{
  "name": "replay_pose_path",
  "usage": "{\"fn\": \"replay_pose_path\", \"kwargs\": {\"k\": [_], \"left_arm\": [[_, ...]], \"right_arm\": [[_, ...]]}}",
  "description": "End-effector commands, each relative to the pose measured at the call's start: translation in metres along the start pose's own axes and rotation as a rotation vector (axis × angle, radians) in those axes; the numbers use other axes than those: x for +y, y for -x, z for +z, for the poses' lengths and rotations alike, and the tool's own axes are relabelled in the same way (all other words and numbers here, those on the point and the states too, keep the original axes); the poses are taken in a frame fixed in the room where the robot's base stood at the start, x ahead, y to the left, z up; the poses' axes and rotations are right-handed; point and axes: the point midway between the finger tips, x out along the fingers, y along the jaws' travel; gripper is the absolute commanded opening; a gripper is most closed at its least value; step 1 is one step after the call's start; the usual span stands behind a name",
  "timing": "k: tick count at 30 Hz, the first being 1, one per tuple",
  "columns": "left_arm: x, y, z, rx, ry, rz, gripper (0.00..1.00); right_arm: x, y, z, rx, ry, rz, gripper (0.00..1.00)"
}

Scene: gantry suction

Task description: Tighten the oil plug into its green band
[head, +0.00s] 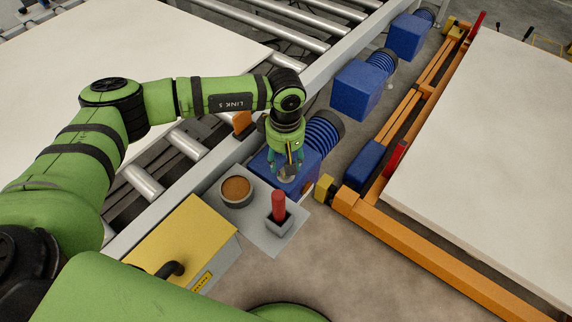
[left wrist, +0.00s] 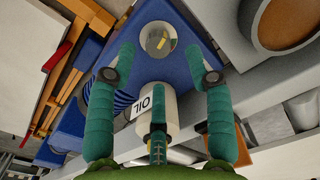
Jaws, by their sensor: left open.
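The blue gearbox (head: 300,172) stands beside the conveyor, with a ribbed blue motor behind it. My left gripper (head: 286,166) points down over it with its teal fingers apart. A shiny round grey disc, which looks like the oil plug (left wrist: 159,39), lies between and beyond the fingertips in the left wrist view. I cannot tell whether the fingers touch it. A white part marked OIL (left wrist: 160,103) shows behind the near finger. I cannot make out a green band. My right gripper is out of view.
A grey tray (head: 262,232) beside the gearbox holds a round dish of brown material (head: 236,190) and a red-handled tool (head: 278,206) in a square holder. A yellow box (head: 180,245) stands at front left. An orange frame (head: 420,245) runs along the right. Rollers lie behind.

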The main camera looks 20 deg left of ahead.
Motion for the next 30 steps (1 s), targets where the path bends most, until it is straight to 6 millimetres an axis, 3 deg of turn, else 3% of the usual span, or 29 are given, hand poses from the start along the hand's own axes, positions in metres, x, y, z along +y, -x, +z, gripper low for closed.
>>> {"fn": "replay_pose_path", "kwargs": {"k": [9,18,19,21,23,30], "left_arm": [[0.001,-0.038,0.001,-0.003,0.001,0.001,0.52],[0.001,-0.043,0.001,-0.003,0.001,0.003,0.52],[0.001,-0.043,0.001,-0.003,0.001,0.003,0.48],[0.001,-0.043,0.001,-0.003,0.001,0.003,0.20],[0.001,-0.043,0.001,-0.003,0.001,0.003,0.00],[0.001,-0.043,0.001,-0.002,-0.003,0.003,0.00]], "right_arm": [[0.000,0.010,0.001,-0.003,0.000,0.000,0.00],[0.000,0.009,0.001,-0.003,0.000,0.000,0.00],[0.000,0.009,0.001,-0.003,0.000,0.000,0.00],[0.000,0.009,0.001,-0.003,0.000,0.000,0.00],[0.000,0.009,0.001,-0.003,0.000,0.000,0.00],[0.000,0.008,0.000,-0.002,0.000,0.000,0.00]]}}
